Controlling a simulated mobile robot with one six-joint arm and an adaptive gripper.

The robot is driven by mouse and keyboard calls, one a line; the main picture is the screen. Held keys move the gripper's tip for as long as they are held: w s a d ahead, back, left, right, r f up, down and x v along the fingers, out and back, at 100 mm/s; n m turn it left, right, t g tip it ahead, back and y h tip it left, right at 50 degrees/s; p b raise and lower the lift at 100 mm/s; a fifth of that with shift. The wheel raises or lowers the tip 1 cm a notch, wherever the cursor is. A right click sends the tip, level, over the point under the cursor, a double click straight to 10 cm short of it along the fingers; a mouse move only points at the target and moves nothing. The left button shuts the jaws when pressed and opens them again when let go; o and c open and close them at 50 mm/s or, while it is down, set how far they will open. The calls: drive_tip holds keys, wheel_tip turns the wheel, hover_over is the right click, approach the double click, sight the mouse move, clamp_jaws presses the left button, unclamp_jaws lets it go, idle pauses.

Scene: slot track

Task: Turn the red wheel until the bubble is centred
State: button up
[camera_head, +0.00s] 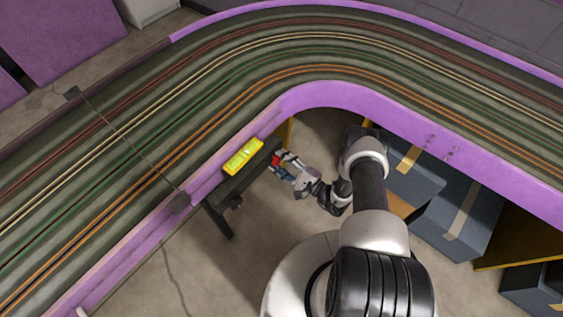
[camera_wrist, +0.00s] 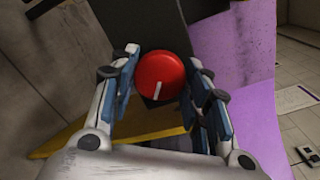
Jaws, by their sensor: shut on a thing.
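The red wheel (camera_wrist: 158,72) is a round knob with a white line on its face, which points down and slightly left in the wrist view. My gripper (camera_wrist: 162,84) has its blue-padded fingers on both sides of the wheel and is shut on it. In the head view only a small bit of the wheel (camera_head: 275,160) shows at the fingertips of my gripper (camera_head: 281,161). A yellow spirit level (camera_head: 243,156) lies on a dark beam beside the track. Its green vial is too small to tell where the bubble sits.
The dark beam (camera_head: 228,190) runs along the purple track wall (camera_head: 322,97). The striped slot track (camera_head: 190,95) curves behind it. Blue-grey boxes (camera_head: 455,215) stand under the track at the right. A cable with dark end pieces (camera_head: 178,203) crosses the track at the left.

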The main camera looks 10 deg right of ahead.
drive_tip(key=n, duration=0.6)
drive_tip(key=shift+n, duration=0.3)
drive_tip(key=n+p, duration=0.1)
drive_tip(key=n, duration=0.5)
drive_tip(key=shift+n, duration=0.4)
drive_tip(key=o, duration=1.1)
drive_tip(key=shift+s, duration=0.1)
drive_tip(key=v, duration=1.2)
